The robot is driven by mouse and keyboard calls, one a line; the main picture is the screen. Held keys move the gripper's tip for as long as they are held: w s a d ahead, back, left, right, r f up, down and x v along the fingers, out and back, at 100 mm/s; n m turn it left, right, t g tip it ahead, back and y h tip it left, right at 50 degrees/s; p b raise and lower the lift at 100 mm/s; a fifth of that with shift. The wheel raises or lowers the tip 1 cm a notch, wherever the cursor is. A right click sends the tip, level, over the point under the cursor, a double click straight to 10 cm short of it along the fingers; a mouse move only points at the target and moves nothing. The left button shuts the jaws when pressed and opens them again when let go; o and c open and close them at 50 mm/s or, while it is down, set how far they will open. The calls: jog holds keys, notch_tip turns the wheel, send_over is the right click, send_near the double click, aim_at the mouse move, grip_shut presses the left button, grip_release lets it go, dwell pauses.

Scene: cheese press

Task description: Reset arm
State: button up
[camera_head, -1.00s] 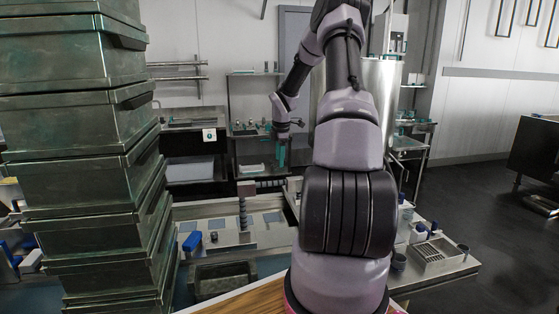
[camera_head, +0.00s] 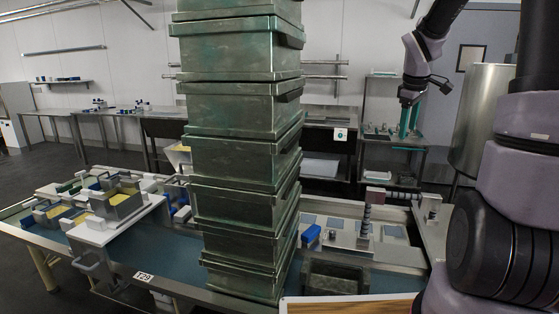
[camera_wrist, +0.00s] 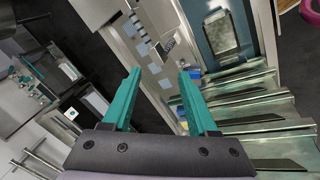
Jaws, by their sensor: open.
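My gripper (camera_head: 409,121) is at the right of the head view, at the end of my raised arm. Its two teal fingers point down. In the wrist view my gripper (camera_wrist: 156,92) shows its fingers wide apart with nothing between them. Beyond the fingers, the worktable (camera_wrist: 133,48) lies well below, and the stack of metal bins (camera_wrist: 245,97) fills the lower right. The fingertips appear to touch nothing.
A tall stack of greenish metal bins (camera_head: 240,158) stands on the blue-topped table (camera_head: 150,250) left of my arm. A steel tank (camera_head: 478,122) stands behind my arm. Dark floor (camera_head: 28,255) is open at left.

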jog(key=s+a+r+m+t+y, duration=0.1)
jog(key=s+a+r+m, duration=0.2)
jog(key=s, duration=0.5)
jog(key=s+a+r+m+t+y, duration=0.1)
jog(key=s+a+r+m, duration=0.2)
jog(key=s+a+m, duration=0.2)
jog(key=s+a+r+m+t+y, duration=0.1)
jog(key=s+a+r+m, duration=0.2)
jog(key=s, duration=0.8)
jog(key=shift+s+a+r+m+t+y, duration=0.3)
jog(key=shift+s+a+m+y, duration=0.1)
jog(key=shift+a, duration=0.75)
jog(key=shift+w, duration=0.1)
jog(key=shift+c, duration=0.6)
jog(key=shift+a, duration=0.1)
